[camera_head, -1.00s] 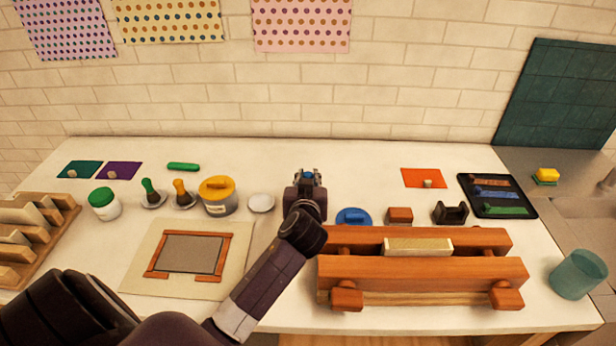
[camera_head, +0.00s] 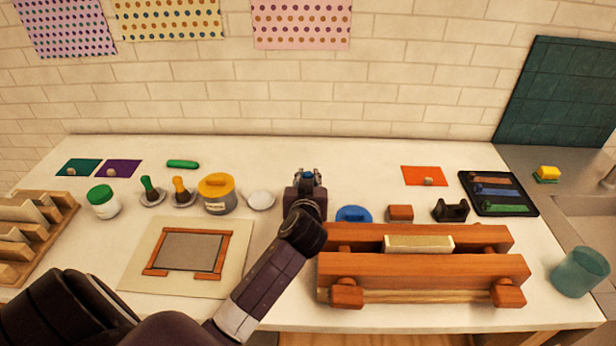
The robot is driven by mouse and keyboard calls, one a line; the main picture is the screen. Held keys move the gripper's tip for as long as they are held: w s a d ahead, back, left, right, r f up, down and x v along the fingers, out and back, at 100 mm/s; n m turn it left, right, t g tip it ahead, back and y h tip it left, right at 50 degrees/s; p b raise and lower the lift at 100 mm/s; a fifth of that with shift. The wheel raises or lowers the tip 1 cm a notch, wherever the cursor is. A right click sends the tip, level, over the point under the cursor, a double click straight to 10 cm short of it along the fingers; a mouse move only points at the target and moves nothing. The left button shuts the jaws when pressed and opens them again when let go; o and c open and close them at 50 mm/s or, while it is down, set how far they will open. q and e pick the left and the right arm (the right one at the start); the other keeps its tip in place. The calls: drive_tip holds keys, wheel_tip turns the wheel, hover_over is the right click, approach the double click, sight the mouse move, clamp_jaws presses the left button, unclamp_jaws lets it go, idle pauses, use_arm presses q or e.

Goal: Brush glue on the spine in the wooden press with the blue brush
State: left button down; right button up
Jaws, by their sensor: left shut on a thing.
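The wooden press (camera_head: 425,267) stands at the front right of the worktop. A pale cream block (camera_head: 419,244) is clamped between its two beams, with its upper face showing; this is the spine. My left gripper (camera_head: 308,178) is beyond the press's left end, over the middle of the worktop. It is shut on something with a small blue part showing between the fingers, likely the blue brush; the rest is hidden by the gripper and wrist. A white saucer (camera_head: 261,200) left of the gripper is empty. A blue round lid (camera_head: 353,216) lies right of it. My right gripper is not in view.
Left of the saucer are a yellow-lidded pot (camera_head: 217,195), orange (camera_head: 181,191) and green (camera_head: 150,189) brushes, and a green-lidded jar (camera_head: 103,202). A brown block (camera_head: 400,214) and black stand (camera_head: 450,210) sit behind the press. A teal cup (camera_head: 580,272) stands at right.

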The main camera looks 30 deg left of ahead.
use_arm(q)
drive_tip(key=shift+f, duration=0.1)
idle(0.3)
wheel_tip(320, 180, up, 7)
drive_tip(key=p, duration=0.6)
idle(0.5)
idle(0.4)
